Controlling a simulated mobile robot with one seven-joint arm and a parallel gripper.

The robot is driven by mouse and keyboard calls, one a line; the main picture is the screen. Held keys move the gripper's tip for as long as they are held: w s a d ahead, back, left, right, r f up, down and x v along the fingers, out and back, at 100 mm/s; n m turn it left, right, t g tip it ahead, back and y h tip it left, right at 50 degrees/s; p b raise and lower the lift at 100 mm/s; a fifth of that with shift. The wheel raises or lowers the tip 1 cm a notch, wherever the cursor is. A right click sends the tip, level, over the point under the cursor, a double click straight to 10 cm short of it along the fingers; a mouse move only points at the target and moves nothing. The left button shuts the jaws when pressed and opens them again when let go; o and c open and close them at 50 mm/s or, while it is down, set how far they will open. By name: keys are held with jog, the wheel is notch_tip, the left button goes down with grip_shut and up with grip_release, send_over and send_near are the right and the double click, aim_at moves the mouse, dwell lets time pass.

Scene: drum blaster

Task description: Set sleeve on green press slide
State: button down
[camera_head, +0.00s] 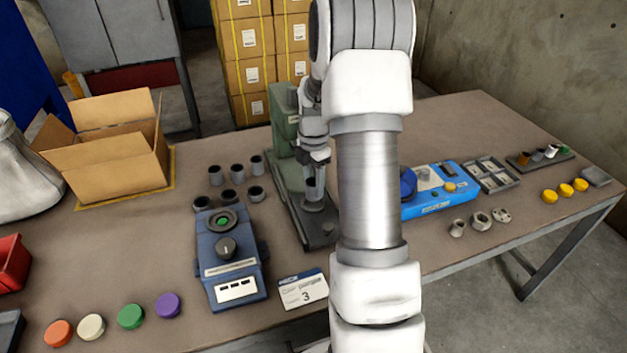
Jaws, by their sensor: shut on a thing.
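The green press (283,120) stands near the middle of the table, with a dark flat base (318,235) reaching toward the front. My gripper (315,160) is in front of the press column, pointing down over the base. It is shut on a dark grey sleeve (314,187), held upright. A paler round part shows just under the sleeve, low on the press. I cannot tell whether the sleeve touches it. My own arm hides the right side of the press and part of its base.
Several loose grey sleeves (237,172) stand left of the press. A blue gauge device (231,265) and a card (303,290) are in front. An open cardboard box (108,160) is at the left.

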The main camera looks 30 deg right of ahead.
jog(key=shift+f+b, duration=0.5)
jog(key=shift+f, duration=0.6)
jog(key=shift+f, duration=0.55)
dwell(0.9)
jog(key=c, duration=0.6)
grip_release()
jog(key=shift+r, duration=0.1)
notch_tip(320, 180, up, 11)
jog(key=p, duration=0.8)
